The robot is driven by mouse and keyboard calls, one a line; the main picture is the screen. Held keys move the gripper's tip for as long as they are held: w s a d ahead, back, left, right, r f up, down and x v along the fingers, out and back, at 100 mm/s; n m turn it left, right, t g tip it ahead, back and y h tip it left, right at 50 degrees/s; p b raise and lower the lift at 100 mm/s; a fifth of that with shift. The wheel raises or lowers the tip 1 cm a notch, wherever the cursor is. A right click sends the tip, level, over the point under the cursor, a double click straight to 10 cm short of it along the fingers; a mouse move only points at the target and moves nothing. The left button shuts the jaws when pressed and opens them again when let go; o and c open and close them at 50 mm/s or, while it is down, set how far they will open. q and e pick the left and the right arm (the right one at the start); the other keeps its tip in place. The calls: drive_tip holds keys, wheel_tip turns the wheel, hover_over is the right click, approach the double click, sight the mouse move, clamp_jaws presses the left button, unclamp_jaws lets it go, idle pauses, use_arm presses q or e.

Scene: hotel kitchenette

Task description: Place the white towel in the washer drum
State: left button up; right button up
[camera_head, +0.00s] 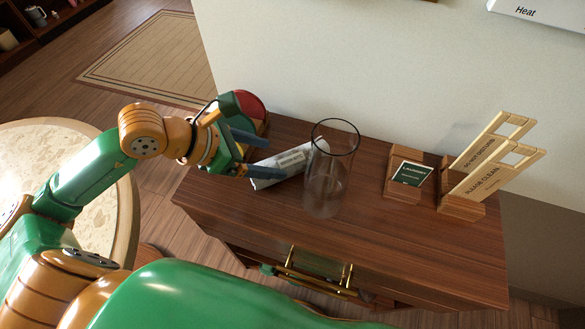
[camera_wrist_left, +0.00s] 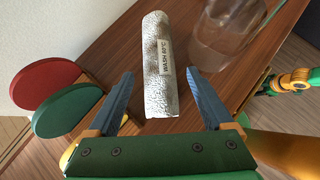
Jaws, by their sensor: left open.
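The white towel (camera_head: 280,166) is a rolled, textured bundle with a "WASH 60°C" label, lying on the brown wooden cabinet top. In the left wrist view the towel (camera_wrist_left: 158,62) lies ahead, its near end between the spread fingertips. My left gripper (camera_head: 253,154) is open and empty at the towel's left end. Whether a finger touches it cannot be told. An orange-and-green part of my other arm (camera_wrist_left: 292,82) shows at the right of the left wrist view; its jaw state is unclear. I cannot make out a washer drum.
A clear glass cylinder (camera_head: 325,180) stands close right of the towel. Red (camera_head: 248,103) and green discs stand at the cabinet's left end. A laundry card holder (camera_head: 403,175) and wooden door signs (camera_head: 490,165) stand further right. The cabinet's front right top (camera_head: 400,240) is clear.

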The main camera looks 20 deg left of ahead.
sight(280, 159)
use_arm(q)
drive_tip(key=shift+p+x, duration=0.5)
drive_tip(key=shift+x, duration=0.5)
drive_tip(key=p+x, duration=0.1)
drive_tip(key=x, duration=0.4)
drive_tip(key=shift+w+f, duration=0.2)
drive_tip(key=c, duration=1.3)
